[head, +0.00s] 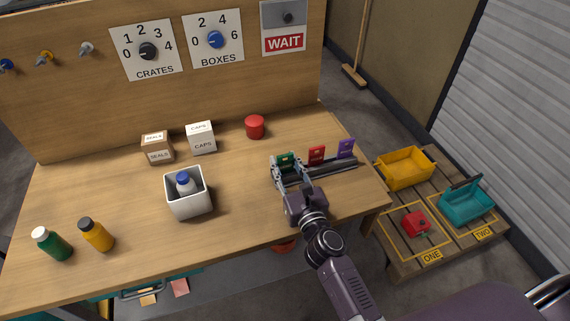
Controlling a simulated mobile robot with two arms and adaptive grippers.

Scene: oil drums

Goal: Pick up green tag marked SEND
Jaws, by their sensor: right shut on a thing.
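A green tag (285,160) stands in a dark rack (335,168) at the right side of the wooden table. Any lettering on it is too small to read. My right gripper (288,168) is at the rack's left end, shut on the green tag. Its fingers hide the tag's lower part, and I cannot tell if the tag is clear of the rack. A red tag (317,154) and a purple tag (346,148) stand in the rack to the right. My left gripper is not in view.
A red round lid (255,127), a white CAPS box (201,138) and a brown SEALS box (157,147) stand behind. A white bin (188,204) holds a bottle. Yellow (404,169) and teal (467,203) crates sit right.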

